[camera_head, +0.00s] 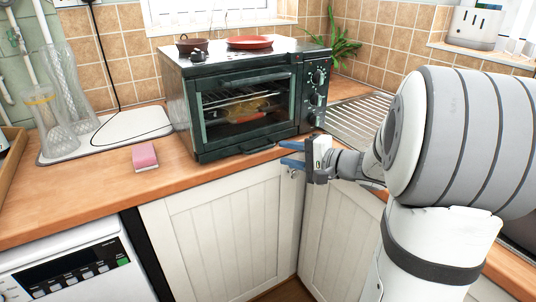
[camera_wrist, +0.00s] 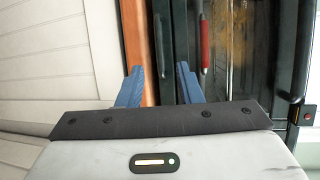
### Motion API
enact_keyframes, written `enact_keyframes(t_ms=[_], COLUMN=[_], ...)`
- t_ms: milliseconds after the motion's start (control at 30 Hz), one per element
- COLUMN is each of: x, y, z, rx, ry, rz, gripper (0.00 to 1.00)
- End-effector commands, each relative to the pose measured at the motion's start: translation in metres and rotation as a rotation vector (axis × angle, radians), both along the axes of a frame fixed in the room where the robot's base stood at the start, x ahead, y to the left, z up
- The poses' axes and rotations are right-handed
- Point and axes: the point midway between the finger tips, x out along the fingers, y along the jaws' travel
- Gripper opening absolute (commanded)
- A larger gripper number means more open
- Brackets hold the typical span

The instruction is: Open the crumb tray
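The dark green toaster oven (camera_head: 247,95) stands on the wooden counter with its glass door shut. Its low front strip (camera_head: 235,149), where a crumb tray would sit, shows as a dark band; I cannot clearly tell the tray's edge from the oven base. My gripper (camera_head: 284,153) is open and empty, in front of the oven's lower right corner at about counter-edge height. In the wrist view my gripper (camera_wrist: 160,84) has its two blue fingers apart, with the counter edge (camera_wrist: 140,40) and the oven's dark lower front (camera_wrist: 180,30) beyond them. No contact is visible.
A pink sponge (camera_head: 144,157) lies on the counter left of the oven. Glass vases (camera_head: 62,85) stand on a drainer at the left. A red plate (camera_head: 249,42) and a small pot (camera_head: 191,44) sit on top of the oven. White cupboard doors (camera_head: 225,235) are below the counter.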

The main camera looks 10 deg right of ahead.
Motion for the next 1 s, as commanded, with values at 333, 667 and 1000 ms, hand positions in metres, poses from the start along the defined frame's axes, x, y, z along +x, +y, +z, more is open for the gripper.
enact_keyframes(t_ms=[333, 667, 1000], x=[0.04, 0.049, 0.049], y=[0.037, 0.045, 0.045], z=[-0.009, -0.011, -0.011], rx=[-0.001, -0.002, -0.002], ry=[0.003, 0.002, 0.003], rz=[0.007, 0.004, 0.006], gripper=[0.33, 0.33, 0.14])
